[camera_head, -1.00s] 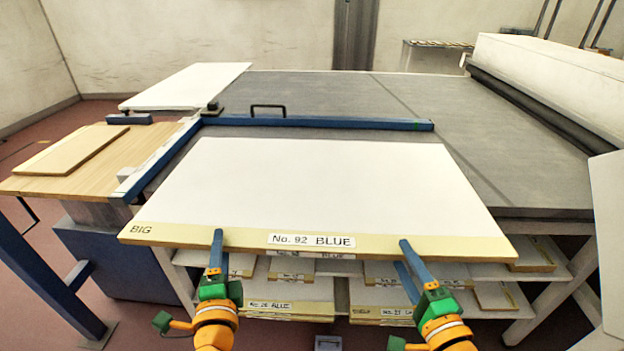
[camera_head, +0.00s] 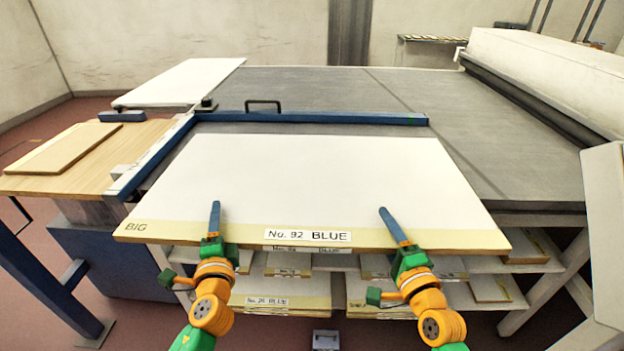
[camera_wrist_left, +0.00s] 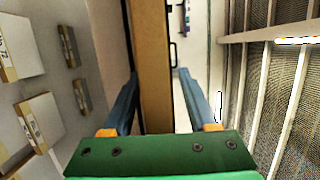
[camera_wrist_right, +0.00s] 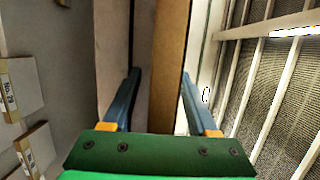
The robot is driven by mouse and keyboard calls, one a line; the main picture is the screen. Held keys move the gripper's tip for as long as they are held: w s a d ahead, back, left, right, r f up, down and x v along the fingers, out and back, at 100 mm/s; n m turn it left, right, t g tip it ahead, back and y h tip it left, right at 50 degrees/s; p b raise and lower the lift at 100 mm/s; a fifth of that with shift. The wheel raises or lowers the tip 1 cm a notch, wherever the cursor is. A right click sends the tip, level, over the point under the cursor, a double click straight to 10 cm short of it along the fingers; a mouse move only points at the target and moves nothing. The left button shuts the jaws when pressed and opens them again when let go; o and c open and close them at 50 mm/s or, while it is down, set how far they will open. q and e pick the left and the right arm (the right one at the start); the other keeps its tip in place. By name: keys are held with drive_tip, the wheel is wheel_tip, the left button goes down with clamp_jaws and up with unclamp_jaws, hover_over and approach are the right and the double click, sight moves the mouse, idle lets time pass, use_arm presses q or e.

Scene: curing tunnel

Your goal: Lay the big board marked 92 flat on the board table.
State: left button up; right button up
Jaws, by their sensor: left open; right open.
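The big board marked No. 92 BLUE (camera_head: 310,185) has a white face and a pale yellow front strip. It lies on the grey board table (camera_head: 480,165), and its front edge overhangs the table front. My left gripper (camera_head: 214,212) and right gripper (camera_head: 390,220) are open at that front edge, left and right of the label. Each has an upper finger over the board; the lower fingers are hidden beneath it. In the wrist views, the board's wooden edge (camera_wrist_left: 153,60) stands between the open fingers of each gripper, and also shows in the right one (camera_wrist_right: 169,60).
A blue rail (camera_head: 320,117) with a black handle runs behind the board, and another (camera_head: 150,160) runs along its left. Shelves below hold several labelled boards (camera_head: 268,300). A wooden side table (camera_head: 90,150) stands left, a long roller (camera_head: 525,108) right. The table's back half is clear.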

use_arm(q)
clamp_jaws()
use_arm(e)
clamp_jaws()
idle(1.1)
